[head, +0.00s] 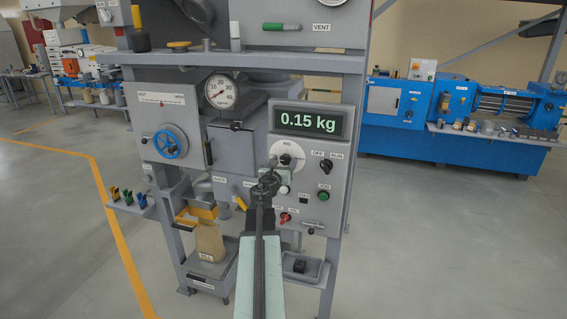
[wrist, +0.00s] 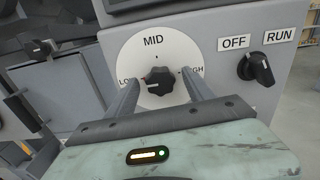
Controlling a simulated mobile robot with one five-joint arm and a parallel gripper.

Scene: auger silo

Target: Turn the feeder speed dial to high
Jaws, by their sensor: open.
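The feeder speed dial (wrist: 167,82) is a black lobed knob on a round white plate marked LOW, MID and HIGH. A small red mark on the knob's left side faces LOW. In the head view the dial's white plate (head: 291,148) sits under the weight display, and my arm partly covers the dial. My gripper (wrist: 160,78) is open, with one finger to the left of the knob and one to the right. It also shows in the head view (head: 270,172). I cannot tell whether the fingers touch the knob.
The black OFF/RUN switch (wrist: 258,69) is right of the dial. The display (head: 308,122) reads 0.15 kg. A green button (head: 323,196) and a red switch (head: 285,218) are lower on the panel. A blue handwheel (head: 170,144) is at the left.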

